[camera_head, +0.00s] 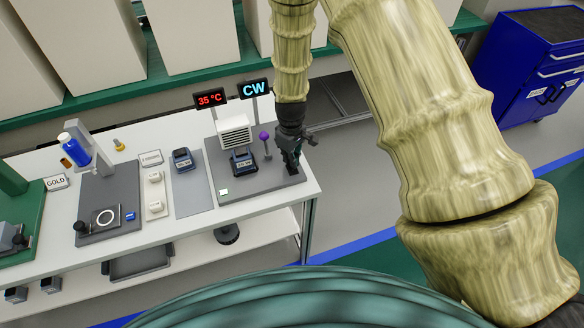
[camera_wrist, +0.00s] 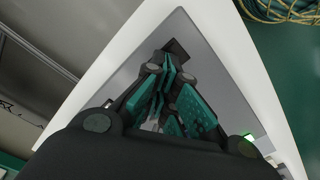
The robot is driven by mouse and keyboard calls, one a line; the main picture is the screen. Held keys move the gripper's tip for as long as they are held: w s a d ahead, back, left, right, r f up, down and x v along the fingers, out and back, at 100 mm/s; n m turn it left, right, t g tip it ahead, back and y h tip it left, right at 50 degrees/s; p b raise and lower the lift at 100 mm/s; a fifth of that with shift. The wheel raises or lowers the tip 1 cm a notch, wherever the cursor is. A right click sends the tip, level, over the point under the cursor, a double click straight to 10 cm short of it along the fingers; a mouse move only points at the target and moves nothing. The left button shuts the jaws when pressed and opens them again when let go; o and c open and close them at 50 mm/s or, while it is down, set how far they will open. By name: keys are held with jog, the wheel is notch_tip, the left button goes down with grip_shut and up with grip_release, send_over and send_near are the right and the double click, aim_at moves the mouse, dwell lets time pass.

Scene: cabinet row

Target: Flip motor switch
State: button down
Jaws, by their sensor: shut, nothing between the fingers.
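My gripper (camera_head: 293,167) is shut and empty, pointing down over the right end of a grey base plate (camera_head: 252,190) on the white bench. Its teal fingers (camera_wrist: 168,68) are together in the wrist view. A small dark block (camera_wrist: 180,50) shows just beyond the fingertips; I cannot tell whether they touch it or whether it is the motor switch. A lever with a purple knob (camera_head: 264,136) stands to the left of my gripper, apart from it. A "CW" display (camera_head: 254,88) and a red "35 °C" display (camera_head: 209,98) stand behind the plate.
On the plate are a white vented box (camera_head: 235,131) and a dark device with a small screen (camera_head: 243,161). Another device (camera_head: 182,159) lies on a grey mat to the left. A blue tool cabinet (camera_head: 530,65) stands at back right.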

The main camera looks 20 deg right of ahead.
jog(key=shift+f, duration=0.55)
dwell(0.4)
jog(key=shift+r, duration=0.2)
jog(key=shift+r+p, duration=2.2)
jog(key=shift+r, duration=1.15)
